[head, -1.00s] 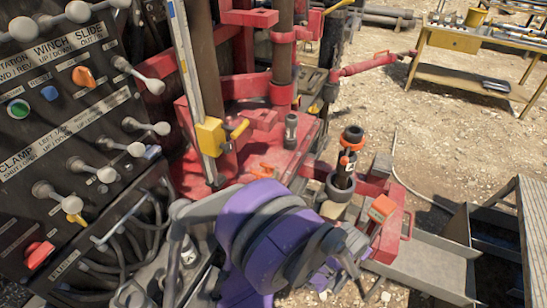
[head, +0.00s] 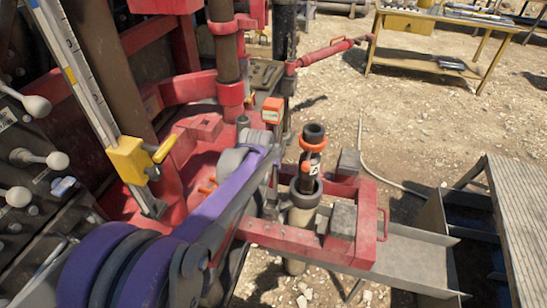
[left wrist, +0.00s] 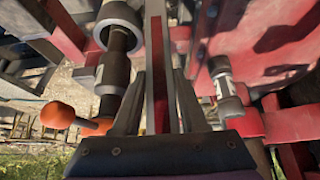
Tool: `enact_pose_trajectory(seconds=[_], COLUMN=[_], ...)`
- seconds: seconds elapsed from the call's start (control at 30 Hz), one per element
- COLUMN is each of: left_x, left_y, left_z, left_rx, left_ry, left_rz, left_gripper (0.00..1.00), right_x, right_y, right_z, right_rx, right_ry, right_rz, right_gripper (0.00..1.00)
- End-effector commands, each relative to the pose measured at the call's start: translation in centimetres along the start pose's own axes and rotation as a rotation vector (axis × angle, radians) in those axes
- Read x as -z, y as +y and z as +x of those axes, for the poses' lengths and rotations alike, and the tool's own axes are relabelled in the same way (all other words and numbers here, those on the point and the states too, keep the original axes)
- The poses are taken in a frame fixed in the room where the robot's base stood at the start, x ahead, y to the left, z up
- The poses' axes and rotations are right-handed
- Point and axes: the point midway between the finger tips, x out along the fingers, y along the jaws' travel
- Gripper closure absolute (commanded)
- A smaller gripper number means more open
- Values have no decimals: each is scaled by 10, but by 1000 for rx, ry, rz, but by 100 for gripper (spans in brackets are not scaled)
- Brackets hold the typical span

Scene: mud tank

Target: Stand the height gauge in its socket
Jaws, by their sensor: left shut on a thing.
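A tall graduated scale with a yellow slider (head: 128,158) leans across the left of the head view, its dark foot by the red rig base; I cannot tell if it is the height gauge. My left gripper (head: 272,143) is over the red base, left of the black tube. In the left wrist view its fingers (left wrist: 167,85) are shut on a thin, grey-edged bar (left wrist: 155,25). An orange block (head: 272,108) shows just above the gripper in the head view; how it joins the bar is hidden. I cannot pick out the socket. My right gripper is out of view.
A black tube with an orange collar (head: 313,140) stands right of my gripper. A labelled cylinder (left wrist: 222,75) stands at the right in the wrist view. Open gravel lies toward the yellow bench (head: 415,55).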

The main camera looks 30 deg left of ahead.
Motion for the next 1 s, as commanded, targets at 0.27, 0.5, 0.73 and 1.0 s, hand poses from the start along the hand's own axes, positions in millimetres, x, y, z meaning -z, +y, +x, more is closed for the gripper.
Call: enact_pose_trajectory(seconds=[0.27,0.5,0.73,1.0], left_x=[-2,-8,-14,-21], left_y=[-1,-1,-1,-1], left_z=[4,13,22,33], left_rx=[1,0,0,0], left_ry=[0,0,0,0], left_rz=[-1,-1,-1,-1], left_gripper=[100,100,100,100], right_x=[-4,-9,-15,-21], right_y=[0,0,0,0], right_z=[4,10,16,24], right_rx=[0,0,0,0], right_ry=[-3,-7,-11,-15], right_rz=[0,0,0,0], right_gripper=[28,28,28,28])
